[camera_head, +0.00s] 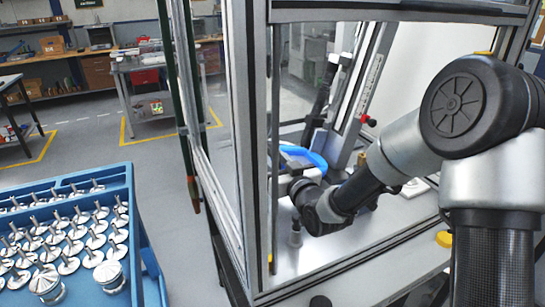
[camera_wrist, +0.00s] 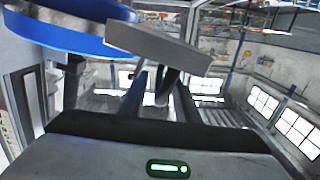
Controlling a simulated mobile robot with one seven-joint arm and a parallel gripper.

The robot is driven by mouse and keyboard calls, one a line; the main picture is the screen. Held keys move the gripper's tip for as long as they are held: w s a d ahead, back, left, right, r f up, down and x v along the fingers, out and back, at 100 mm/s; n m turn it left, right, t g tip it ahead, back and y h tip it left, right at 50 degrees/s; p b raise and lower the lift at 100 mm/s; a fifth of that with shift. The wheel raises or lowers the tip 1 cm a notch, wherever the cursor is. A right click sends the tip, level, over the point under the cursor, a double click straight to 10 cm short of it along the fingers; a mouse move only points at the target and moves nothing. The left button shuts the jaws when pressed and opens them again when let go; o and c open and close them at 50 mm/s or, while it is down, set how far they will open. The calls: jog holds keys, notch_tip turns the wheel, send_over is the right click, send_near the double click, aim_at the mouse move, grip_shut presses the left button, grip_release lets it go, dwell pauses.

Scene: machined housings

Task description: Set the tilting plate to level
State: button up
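A blue round plate (camera_wrist: 70,35) with a pale upper face shows at the upper left of the wrist view, tilted in the picture. It also shows inside the enclosure in the head view (camera_head: 316,158). A flat grey slab (camera_wrist: 160,45) lies at its right edge in the wrist view and also shows in the head view (camera_head: 297,156). I cannot tell whether slab and plate are joined. My gripper (camera_wrist: 160,93) is just below the slab. Its dark fingers look apart, with a dark curved part between or behind them; contact is unclear. In the head view my wrist hides most of the gripper.
The enclosure's metal frame post (camera_head: 248,150) and glass stand close left of my arm. A blue tray (camera_head: 145,245) of shiny metal parts is outside at lower left. A red knob (camera_head: 367,120) is at the back.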

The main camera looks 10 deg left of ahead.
grip_shut()
jog(key=shift+f, duration=0.1)
notch_tip(320, 180, down, 8)
jog(key=s+a+n+b, duration=0.1)
jog(key=s+a+b, duration=0.1)
jog(key=b, duration=0.8)
jog(key=shift+a+n, duration=0.2)
jog(key=shift+n, duration=0.1)
jog(key=shift+c, duration=0.5)
grip_release()
jog(key=shift+o, duration=0.5)
jog(key=shift+r, duration=0.2)
